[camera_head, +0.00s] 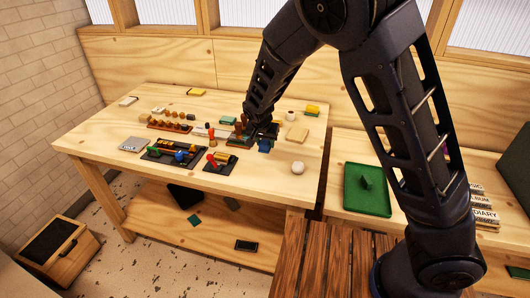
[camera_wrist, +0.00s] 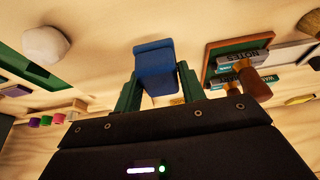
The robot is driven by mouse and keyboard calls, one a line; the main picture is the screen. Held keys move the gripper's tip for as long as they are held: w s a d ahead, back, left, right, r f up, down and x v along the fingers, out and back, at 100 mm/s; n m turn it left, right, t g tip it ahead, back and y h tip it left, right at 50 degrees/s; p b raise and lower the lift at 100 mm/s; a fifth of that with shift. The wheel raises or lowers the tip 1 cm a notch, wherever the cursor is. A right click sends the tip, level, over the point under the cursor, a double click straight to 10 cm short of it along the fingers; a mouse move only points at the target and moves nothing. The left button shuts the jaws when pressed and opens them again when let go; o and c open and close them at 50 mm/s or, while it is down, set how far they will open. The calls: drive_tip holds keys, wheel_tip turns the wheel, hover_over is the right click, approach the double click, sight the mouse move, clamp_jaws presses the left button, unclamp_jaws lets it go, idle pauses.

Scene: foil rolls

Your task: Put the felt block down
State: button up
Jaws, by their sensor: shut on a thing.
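My gripper (camera_wrist: 160,82) has green fingers and is shut on a blue block, which I take to be the felt block (camera_wrist: 154,62). The block sits between the two fingers and sticks out past their tips. In the head view my gripper (camera_head: 264,140) is over the right part of the wooden table (camera_head: 255,185), with the blue block (camera_head: 265,146) at its lower end. Whether the block touches the table top is hard to tell. The gripper hides part of the table behind it.
A white roundish object (camera_head: 298,167) lies right of the block, with a pale wooden block (camera_head: 297,132) behind. Dark trays of coloured tools (camera_head: 175,152) lie to the left. A green-based rack (camera_wrist: 240,42) is close beside my gripper.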

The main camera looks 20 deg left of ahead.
sight(265, 159)
drive_tip(key=shift+f, duration=2.4)
drive_tip(key=shift+f, duration=0.2)
drive_tip(key=o, duration=1)
drive_tip(key=shift+r, duration=0.1)
drive_tip(key=v, duration=1.2)
drive_tip(key=shift+r, duration=0.1)
